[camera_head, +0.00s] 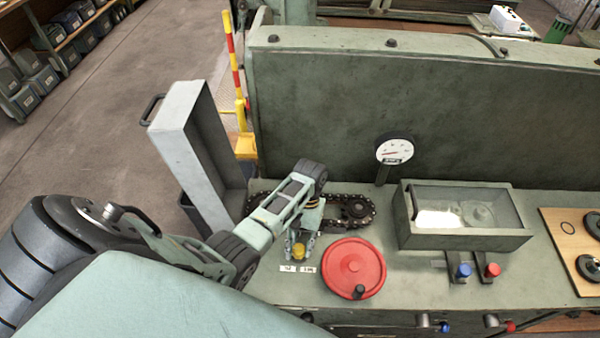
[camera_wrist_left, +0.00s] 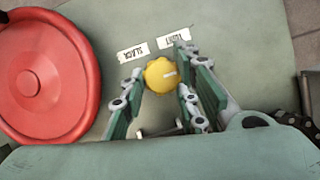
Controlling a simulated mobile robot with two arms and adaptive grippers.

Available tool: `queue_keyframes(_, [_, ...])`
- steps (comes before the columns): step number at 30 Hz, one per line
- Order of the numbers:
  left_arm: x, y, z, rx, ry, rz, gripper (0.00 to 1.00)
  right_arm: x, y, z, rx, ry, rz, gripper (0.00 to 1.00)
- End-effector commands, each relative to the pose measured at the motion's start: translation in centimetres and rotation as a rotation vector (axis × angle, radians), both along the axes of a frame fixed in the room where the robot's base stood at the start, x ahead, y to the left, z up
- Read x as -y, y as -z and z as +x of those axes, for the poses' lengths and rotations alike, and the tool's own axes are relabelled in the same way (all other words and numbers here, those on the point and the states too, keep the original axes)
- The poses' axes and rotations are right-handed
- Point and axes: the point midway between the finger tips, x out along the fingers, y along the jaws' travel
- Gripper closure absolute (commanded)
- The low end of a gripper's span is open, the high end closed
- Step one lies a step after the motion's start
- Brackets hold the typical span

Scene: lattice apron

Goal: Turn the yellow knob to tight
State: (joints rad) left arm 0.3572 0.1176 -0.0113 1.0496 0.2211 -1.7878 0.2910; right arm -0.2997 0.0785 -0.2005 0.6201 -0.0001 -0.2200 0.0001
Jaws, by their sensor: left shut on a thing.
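The yellow knob (camera_head: 299,251) sits on the green machine top, left of the red handwheel. The SLACK label (camera_wrist_left: 133,52) and TIGHT label (camera_wrist_left: 174,38) lie beside the knob. The mark does not point straight at either label. My right gripper is not in view.
The red handwheel (camera_head: 353,267) is close on the right of the knob. A chain (camera_head: 357,211) runs behind the gripper. An open grey cover (camera_head: 182,137) stands at left. A dial gauge (camera_head: 394,151) and glass-topped box (camera_head: 464,238) are further right.

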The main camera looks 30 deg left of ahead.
Motion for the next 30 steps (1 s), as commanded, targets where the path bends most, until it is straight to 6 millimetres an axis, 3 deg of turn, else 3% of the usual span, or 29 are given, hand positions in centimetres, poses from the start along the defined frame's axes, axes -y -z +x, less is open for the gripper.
queue_keyframes(1, [0.77,0.40,-0.29,-0.004,-0.008,-0.016,0.98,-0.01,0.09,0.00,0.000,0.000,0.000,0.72])
queue_keyframes(17, [0.76,0.35,-0.17,-0.001,-0.032,-0.016,0.98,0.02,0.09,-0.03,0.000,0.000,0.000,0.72])
queue_keyframes(18, [0.76,0.35,-0.17,-0.001,-0.032,-0.016,0.70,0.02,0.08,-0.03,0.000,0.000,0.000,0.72])
queue_keyframes(22, [0.71,0.31,-0.15,-0.001,-0.032,-0.015,0.59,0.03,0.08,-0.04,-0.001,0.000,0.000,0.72])
queue_keyframes(30, [0.45,0.13,-0.04,0.001,-0.032,-0.011,0.59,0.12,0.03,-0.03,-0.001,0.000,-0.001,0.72])
